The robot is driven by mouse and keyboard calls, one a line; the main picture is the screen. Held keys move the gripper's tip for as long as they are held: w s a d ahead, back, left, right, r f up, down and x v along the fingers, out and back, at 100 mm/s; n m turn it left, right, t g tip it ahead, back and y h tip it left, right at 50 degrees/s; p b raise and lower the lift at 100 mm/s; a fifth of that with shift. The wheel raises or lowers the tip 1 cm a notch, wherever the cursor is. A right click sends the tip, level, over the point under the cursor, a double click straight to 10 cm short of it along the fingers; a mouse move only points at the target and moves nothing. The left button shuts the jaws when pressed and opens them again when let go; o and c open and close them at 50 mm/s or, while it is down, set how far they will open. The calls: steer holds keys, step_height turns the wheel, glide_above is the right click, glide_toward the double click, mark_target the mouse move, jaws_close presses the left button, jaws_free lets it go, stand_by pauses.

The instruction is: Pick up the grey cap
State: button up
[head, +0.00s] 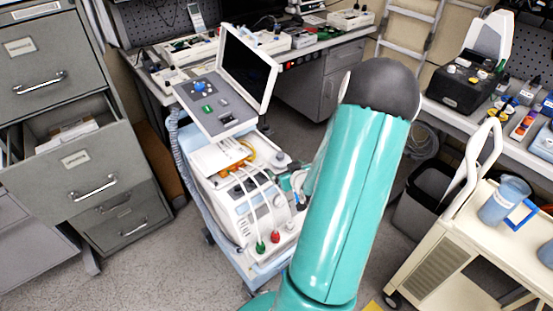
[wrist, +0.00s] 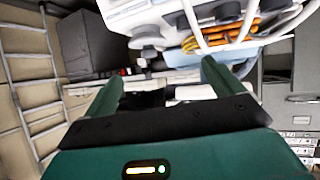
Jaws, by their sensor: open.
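I cannot tell which is the grey cap of the task. A grey round part (head: 282,159) also shows on top of the white pump unit (head: 245,210) in the head view. My gripper (wrist: 165,75) is open, its two green fingers spread with nothing held between them. The grey parts lie beyond the fingertips, apart from them. In the head view my teal arm hides most of the gripper.
A screen (head: 247,66) and control panel (head: 214,104) stand above the pump unit. White tubes and an orange cable (wrist: 205,40) cross it. Red (head: 275,236) and green (head: 261,247) caps sit at its front. A cream cart (head: 440,262) stands right, grey drawers (head: 75,165) left.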

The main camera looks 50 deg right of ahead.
mark_target(282, 160)
steer(key=shift+m+t+h, duration=0.3)
steer(key=shift+m+h, duration=0.1)
steer(key=shift+m, duration=0.1)
steer(key=w+d+f, duration=0.4)
steer(key=d+f, duration=0.1)
steer(key=shift+w+d, duration=0.15)
steer(key=shift+d, duration=0.1)
steer(key=shift+w+r+x, duration=0.1)
steer(key=shift+r+x, duration=0.05)
steer(key=shift+x, duration=1.2)
steer(key=shift+w+r+x, duration=0.1)
steer(key=shift+r+x, duration=0.05)
steer(key=shift+x, duration=1.25)
steer(key=shift+r, duration=0.1)
steer(key=c, duration=1)
